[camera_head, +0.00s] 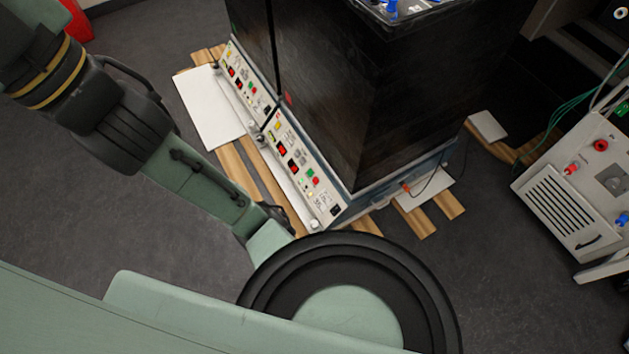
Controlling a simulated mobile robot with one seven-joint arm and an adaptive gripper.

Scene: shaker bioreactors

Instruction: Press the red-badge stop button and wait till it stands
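Two black box-shaped shaker units stand side by side, the near one (350,95) large and the far one (252,35) partly cut off by the top edge. The near unit's pale control panel (300,178) has red displays (282,151), a small red button (315,181) and a green one (310,172). The far unit's panel (243,82) looks similar. A small red mark (287,98) shows on the near unit's lower front; I cannot tell if it is the badge. Panel lettering is too small to read. My arm crosses the left side; my gripper is outside the picture.
The units stand on wooden slats (235,165) with white boards (208,108). A pale instrument (575,185) with red and blue connectors and green cables is at right. A red object (78,18) is at the top left. Grey floor is clear left of the panels.

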